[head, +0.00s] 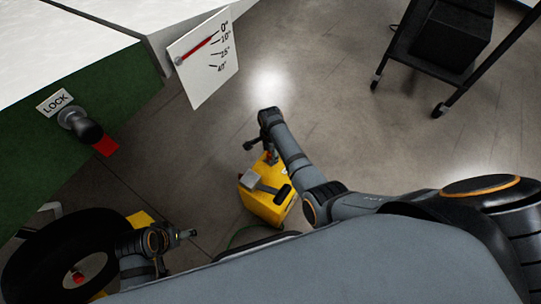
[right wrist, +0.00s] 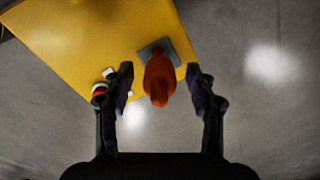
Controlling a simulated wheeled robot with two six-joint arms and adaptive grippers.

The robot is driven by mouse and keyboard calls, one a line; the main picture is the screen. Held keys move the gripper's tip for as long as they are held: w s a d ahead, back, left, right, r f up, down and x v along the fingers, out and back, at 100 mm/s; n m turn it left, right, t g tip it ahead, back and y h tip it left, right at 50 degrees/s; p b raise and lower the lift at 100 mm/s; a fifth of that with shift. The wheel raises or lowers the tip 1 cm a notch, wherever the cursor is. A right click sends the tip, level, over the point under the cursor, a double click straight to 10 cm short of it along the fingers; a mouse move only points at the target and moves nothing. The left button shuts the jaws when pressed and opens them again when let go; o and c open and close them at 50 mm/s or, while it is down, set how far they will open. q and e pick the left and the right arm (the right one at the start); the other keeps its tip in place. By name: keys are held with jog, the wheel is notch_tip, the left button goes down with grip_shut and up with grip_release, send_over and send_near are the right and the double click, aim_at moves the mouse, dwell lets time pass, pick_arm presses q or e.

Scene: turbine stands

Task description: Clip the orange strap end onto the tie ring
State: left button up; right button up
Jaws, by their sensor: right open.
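My right gripper (head: 262,149) is over the yellow box (head: 264,208) on the floor in the head view. In the right wrist view this gripper (right wrist: 160,88) is open, its two dark fingers apart. An orange-red piece (right wrist: 160,76) shows between them, in front of a grey plate (right wrist: 178,48) on the yellow surface (right wrist: 90,30). Neither finger visibly touches the piece, and I cannot tell whether it is the strap end. I cannot make out the tie ring. Part of my left arm, with a small tip (head: 187,234), shows at lower left; its jaw state is unclear.
A green and white structure with a LOCK label (head: 54,102), a dark knob (head: 84,124) and an angle scale plate (head: 204,62) fills the upper left. A black tyre (head: 40,262) is at lower left. A black wheeled cart (head: 450,38) stands upper right.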

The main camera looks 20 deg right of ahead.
jog(key=shift+p, duration=0.3)
jog(key=shift+p, duration=0.35)
grip_shut()
dwell(0.5)
